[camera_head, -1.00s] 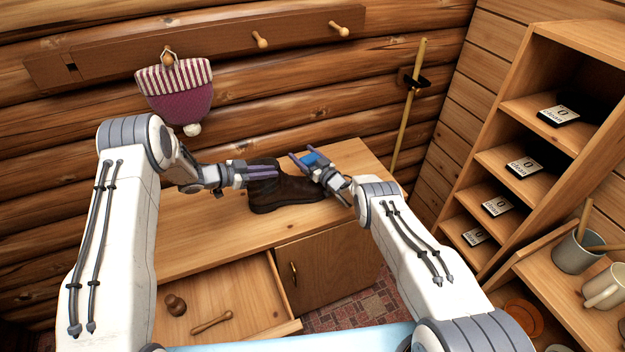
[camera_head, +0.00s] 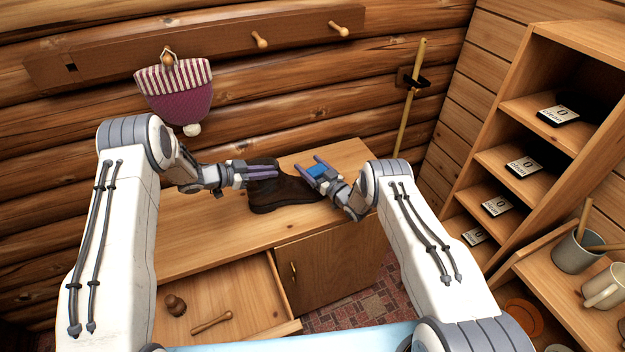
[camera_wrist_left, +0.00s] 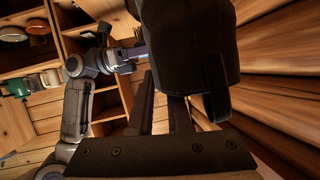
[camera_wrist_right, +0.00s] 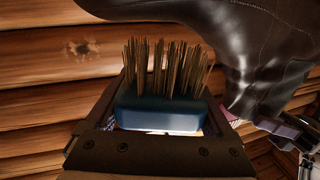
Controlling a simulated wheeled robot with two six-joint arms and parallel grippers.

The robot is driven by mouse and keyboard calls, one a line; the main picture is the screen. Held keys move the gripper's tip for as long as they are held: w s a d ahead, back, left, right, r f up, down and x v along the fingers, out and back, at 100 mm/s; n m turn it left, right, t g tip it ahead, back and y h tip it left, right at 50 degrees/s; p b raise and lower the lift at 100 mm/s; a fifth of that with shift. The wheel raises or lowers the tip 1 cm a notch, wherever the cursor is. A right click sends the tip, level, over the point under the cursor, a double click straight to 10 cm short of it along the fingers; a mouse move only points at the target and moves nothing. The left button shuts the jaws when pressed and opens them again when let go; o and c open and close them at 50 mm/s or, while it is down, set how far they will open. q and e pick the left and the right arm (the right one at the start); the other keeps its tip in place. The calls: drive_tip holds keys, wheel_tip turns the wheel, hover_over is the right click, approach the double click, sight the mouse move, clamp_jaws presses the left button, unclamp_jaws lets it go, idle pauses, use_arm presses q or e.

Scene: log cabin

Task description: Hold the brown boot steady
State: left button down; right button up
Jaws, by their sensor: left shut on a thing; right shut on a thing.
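The brown boot (camera_head: 288,192) stands on the wooden bench top with its toe pointing right. My left gripper (camera_head: 268,173) is shut on its upper part at the left. In the left wrist view the boot's dark shaft (camera_wrist_left: 188,40) stands between and over the fingers. My right gripper (camera_head: 321,168) is shut on a brush with a blue back (camera_head: 317,171), beside the toe end. In the right wrist view the brush (camera_wrist_right: 160,116) has its brown bristles pointing up in the picture, and the boot's dark leather (camera_wrist_right: 235,40) lies close by. I cannot tell whether the bristles touch it.
A knitted hat (camera_head: 178,95) hangs from a wall peg. Shelves (camera_head: 515,105) and mugs (camera_head: 577,250) stand at the right.

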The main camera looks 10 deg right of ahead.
use_arm(q)
drive_tip(key=shift+f, duration=0.15)
use_arm(e)
drive_tip(key=shift+s+a+f, duration=0.1)
drive_tip(key=shift+s+f, duration=0.2)
drive_tip(key=shift+s, duration=0.1)
drive_tip(key=shift+r, duration=0.1)
wheel_tip(320, 180, up, 7)
drive_tip(key=shift+w+r, duration=0.15)
idle(0.6)
use_arm(q)
drive_tip(key=c, duration=0.8)
unclamp_jaws()
